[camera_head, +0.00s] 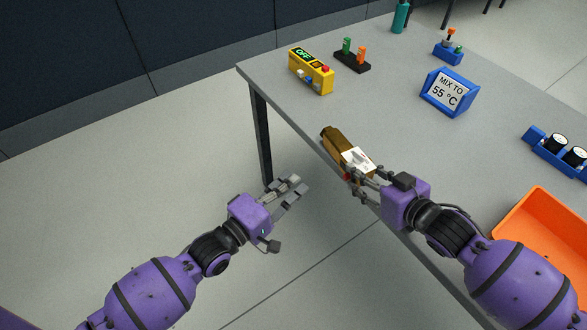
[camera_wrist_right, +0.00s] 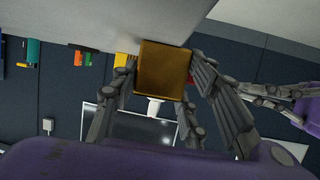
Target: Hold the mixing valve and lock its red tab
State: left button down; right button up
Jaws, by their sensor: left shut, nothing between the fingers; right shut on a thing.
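The mixing valve (camera_head: 333,136) is a brass-brown body with a white part and a small red tab (camera_head: 347,177) on its near side. It is at the table's near edge in the head view. My right gripper (camera_head: 361,174) is shut on it. In the right wrist view the brass valve (camera_wrist_right: 163,70) sits between the fingers, with a bit of red at its right side. Whether the valve touches the table is unclear. My left gripper (camera_head: 292,188) is shut and empty, off the table's edge, left of and apart from the valve. The tab's lock position cannot be made out.
The grey table (camera_head: 400,135) holds a yellow box reading OFF (camera_head: 311,72), a black stand with green and orange pieces (camera_head: 352,62), a blue "MIX TO 55 °C" sign (camera_head: 449,92), a blue gauge holder (camera_head: 545,150) and an orange tray (camera_head: 510,222). Open floor lies left.

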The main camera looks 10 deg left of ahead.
jog(key=o, duration=1.6)
